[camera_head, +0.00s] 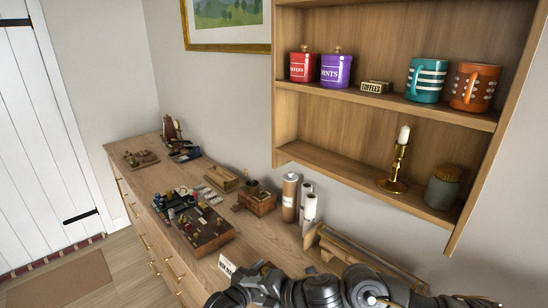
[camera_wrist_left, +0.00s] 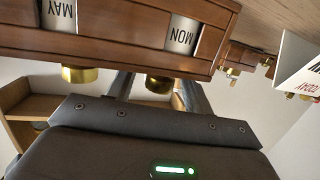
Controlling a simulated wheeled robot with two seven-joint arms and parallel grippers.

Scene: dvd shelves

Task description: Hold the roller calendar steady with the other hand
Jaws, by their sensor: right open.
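In the left wrist view the roller calendar (camera_wrist_left: 130,32) is a long reddish-brown wooden block with brass knobs, seen upside down. Its windows read MAY and MON. The dark fingers of my left gripper (camera_wrist_left: 156,96) stand apart, one either side of a brass knob (camera_wrist_left: 158,84). Their tips are hidden behind the calendar, so I cannot tell whether they grip it. In the head view my left gripper (camera_head: 263,277) is a dark shape at the bottom middle. My right gripper is lower, among dark arm parts along the bottom edge. I cannot make out the calendar there.
A white card (camera_head: 227,265) stands near my left gripper. A tan wooden piece (camera_head: 345,247) lies behind my arms. The wall shelf (camera_head: 400,115) overhangs at right.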

